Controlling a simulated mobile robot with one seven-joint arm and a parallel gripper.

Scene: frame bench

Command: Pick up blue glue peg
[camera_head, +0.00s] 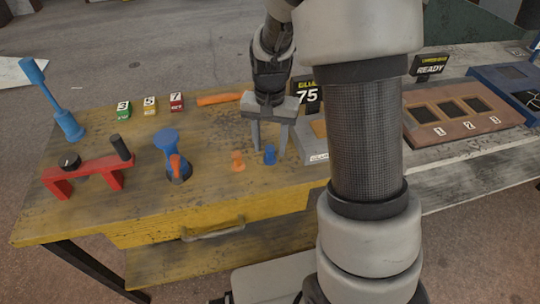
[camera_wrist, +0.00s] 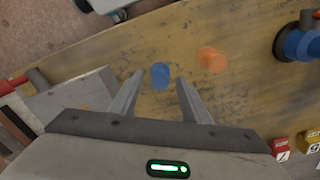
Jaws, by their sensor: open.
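The blue glue peg (camera_head: 270,154) stands on the yellow workbench, near its front edge. An orange peg (camera_head: 237,160) stands just to its left. My gripper (camera_head: 268,150) points down over the bench, its two fingers apart, close to the blue peg. In the wrist view the blue peg (camera_wrist: 160,75) shows between and beyond the fingertips of my gripper (camera_wrist: 158,80), with nothing held. The orange peg (camera_wrist: 211,59) lies outside the fingers there. I cannot tell the exact height of the fingertips over the bench.
A box with a "75" display (camera_head: 308,95) stands right of my gripper. A blue clamp-like tool (camera_head: 167,142), a red frame (camera_head: 88,177), and numbered blocks (camera_head: 150,106) sit to the left. A tray with numbered slots (camera_head: 455,118) is at right.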

